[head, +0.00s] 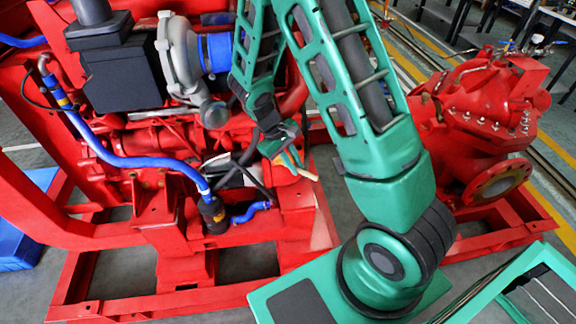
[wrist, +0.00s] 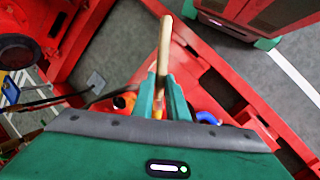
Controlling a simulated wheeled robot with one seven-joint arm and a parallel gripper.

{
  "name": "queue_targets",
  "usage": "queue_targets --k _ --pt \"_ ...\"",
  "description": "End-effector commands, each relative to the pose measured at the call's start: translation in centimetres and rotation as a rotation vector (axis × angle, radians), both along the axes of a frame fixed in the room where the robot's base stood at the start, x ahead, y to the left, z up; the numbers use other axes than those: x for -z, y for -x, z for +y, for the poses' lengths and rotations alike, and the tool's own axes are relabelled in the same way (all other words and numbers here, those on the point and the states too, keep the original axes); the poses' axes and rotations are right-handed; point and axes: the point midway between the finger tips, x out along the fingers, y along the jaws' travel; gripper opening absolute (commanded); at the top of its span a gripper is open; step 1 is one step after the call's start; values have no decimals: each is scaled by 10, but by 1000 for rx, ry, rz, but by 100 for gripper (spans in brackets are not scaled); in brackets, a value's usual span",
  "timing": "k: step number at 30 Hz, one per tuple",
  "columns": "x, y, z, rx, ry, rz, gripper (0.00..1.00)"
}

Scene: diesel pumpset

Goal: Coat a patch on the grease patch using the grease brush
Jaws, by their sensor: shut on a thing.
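My gripper (head: 288,158) is in the middle of the head view, low over the red engine frame. It is shut on a thin wooden handle, the grease brush (wrist: 165,45). The handle sticks up from between the green fingers (wrist: 164,88) in the wrist view. A short pale end of the brush (head: 306,173) also shows in the head view, right of the fingers. The bristles are hidden. I cannot make out the grease patch in either view, nor tell whether the brush touches anything.
The red engine with a blue hose (head: 135,160) and black filter box (head: 118,75) stands at left. A red pump (head: 480,130) stands at right on the red base frame (head: 215,300).

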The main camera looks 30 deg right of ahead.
Motion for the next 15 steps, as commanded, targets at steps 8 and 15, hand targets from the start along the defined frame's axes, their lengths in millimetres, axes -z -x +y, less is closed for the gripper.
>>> queue_targets --k 8,15 --pt "-1 0 -16 15 11 -10 0" --pt "-5 11 -31 15 11 -18 0"
